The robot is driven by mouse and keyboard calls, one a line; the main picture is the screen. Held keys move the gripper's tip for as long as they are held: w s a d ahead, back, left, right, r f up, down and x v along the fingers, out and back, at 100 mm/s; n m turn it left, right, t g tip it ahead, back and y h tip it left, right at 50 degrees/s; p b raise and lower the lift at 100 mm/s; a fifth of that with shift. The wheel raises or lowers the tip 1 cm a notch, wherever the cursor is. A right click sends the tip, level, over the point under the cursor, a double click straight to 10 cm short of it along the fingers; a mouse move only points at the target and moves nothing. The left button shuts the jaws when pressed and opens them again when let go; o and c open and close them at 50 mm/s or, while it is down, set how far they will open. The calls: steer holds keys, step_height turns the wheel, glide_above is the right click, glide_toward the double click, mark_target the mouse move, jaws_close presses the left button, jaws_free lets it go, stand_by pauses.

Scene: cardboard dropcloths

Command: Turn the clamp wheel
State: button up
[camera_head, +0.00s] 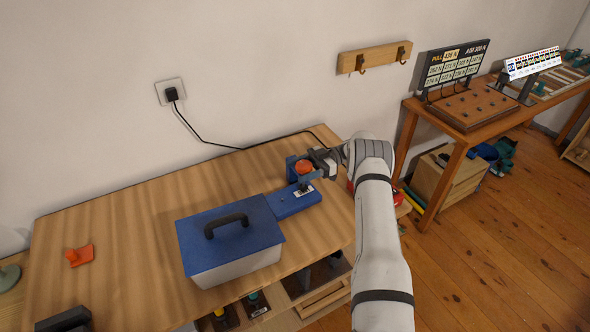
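The device has a blue base with a small white label. My gripper (316,166) is at the wheel from the right, its dark fingers beside or around it. I cannot tell whether the fingers touch the wheel or how far they are apart. My arm comes in from the lower right and hides the area behind it.
A toolbox (232,272) with a blue lid and black handle stands left of the device. An orange piece (79,256) lies at the table's left. A black cable (240,148) runs from a wall socket (170,91). A second table (483,138) with panels stands right.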

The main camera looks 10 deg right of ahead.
mark_target(301, 167)
steer(key=shift+o, duration=1.2)
steer(key=shift+r, duration=0.1)
steer(key=shift+w, duration=0.1)
steer(key=shift+r, duration=0.1)
steer(key=shift+r, duration=0.25)
step_height(301, 167, up, 9)
steer(key=p, duration=0.7)
steer(key=shift+r+p, duration=0.15)
steer(key=shift+p, duration=0.15)
